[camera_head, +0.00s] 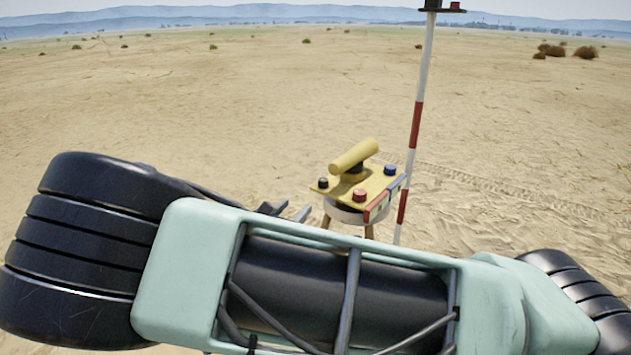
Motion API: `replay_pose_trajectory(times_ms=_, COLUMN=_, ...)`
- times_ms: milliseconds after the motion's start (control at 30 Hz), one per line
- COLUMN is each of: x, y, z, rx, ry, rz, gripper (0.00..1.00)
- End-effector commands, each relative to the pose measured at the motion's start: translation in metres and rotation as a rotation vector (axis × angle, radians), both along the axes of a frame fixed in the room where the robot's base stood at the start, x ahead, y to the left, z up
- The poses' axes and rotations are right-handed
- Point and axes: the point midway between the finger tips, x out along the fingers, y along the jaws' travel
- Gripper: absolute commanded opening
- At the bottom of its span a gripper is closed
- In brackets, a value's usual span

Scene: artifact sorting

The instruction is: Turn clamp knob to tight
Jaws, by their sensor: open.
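A yellow bar-shaped handle (354,156) sits on a short dark stem above a yellow plate (375,187). It looks like the clamp knob, and it lies slanted, its right end higher in the picture. I cannot read whether it is set loose or tight. The plate rests on a round white stand top (343,211) with wooden legs. My gripper (288,210) is open, just left of the stand, with its grey fingertips showing beyond my arm. It appears empty and apart from the handle. My arm hides the lower stand and most of the gripper.
The plate also carries a black knob (323,183), a red knob (360,195) and a blue knob (390,170). A red and white pole (417,110) rises close to the stand's right side. Open sand surrounds them, with scattered distant bushes.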

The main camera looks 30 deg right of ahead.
Motion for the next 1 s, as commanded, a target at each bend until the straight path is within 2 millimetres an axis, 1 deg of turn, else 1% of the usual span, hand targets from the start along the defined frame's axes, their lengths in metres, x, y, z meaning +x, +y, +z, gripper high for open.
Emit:
replay_pose_trajectory(times_ms=67, x=0.006, y=-0.012, z=0.003, rx=0.0, ry=-0.001, rz=-0.006, gripper=0.45)
replay_pose_trajectory(times_ms=600, x=0.063, y=-0.107, z=0.003, rx=0.003, ry=0.001, rz=-0.007, gripper=0.45)
replay_pose_trajectory(times_ms=800, x=0.077, y=-0.13, z=0.002, rx=0.005, ry=0.0, rz=-0.005, gripper=0.45)
replay_pose_trajectory(times_ms=1000, x=0.083, y=-0.139, z=0.0, rx=0.004, ry=0.0, rz=-0.004, gripper=0.45)
